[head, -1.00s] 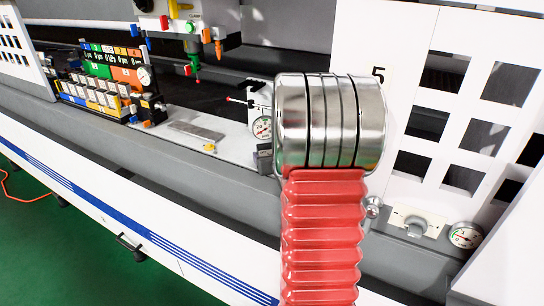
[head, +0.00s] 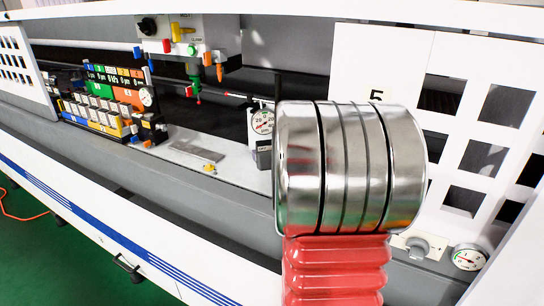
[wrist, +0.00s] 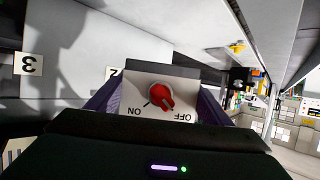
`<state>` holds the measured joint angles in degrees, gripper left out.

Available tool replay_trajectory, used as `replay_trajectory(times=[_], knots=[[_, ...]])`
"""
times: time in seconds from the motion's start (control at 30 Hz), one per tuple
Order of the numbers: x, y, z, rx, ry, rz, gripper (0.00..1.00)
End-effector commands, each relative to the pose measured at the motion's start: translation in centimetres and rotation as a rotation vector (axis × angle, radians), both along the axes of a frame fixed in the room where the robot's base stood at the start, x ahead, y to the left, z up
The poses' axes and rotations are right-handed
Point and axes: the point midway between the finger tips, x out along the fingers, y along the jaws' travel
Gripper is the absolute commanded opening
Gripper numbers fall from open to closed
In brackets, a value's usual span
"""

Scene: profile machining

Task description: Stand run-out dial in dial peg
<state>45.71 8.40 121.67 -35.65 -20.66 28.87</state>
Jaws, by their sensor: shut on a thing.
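The run-out dial (head: 262,122) has a round white face, a grey block below it and a thin rod with a red tip pointing left. In the head view it shows just left of my silver wrist link, which hides part of it. In the wrist view my gripper (wrist: 155,103) is shut on a block with a red ON/OFF knob, which looks like the base of the run-out dial (wrist: 185,103). My gripper is hidden in the head view. I cannot make out the dial peg in either view.
A grey shelf holds a flat plate (head: 197,150) and a small yellow piece (head: 209,168). A colourful block rack (head: 110,100) stands at left. A tool head (head: 190,40) hangs above. White window panels (head: 445,60) and a fixed gauge (head: 469,257) are at right.

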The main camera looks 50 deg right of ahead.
Motion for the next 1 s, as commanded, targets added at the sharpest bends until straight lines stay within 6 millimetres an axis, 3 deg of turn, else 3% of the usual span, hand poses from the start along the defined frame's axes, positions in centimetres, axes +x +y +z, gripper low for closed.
replay_trajectory(times=[0.63,0.83,1.0], knots=[[0.5,0.4,0.4,-0.006,-0.011,0.01,0.11],[2.1,2.9,-0.2,0.0,-0.017,0.05,0.11],[4.1,6.4,-1.1,0.007,-0.021,0.104,0.11]])
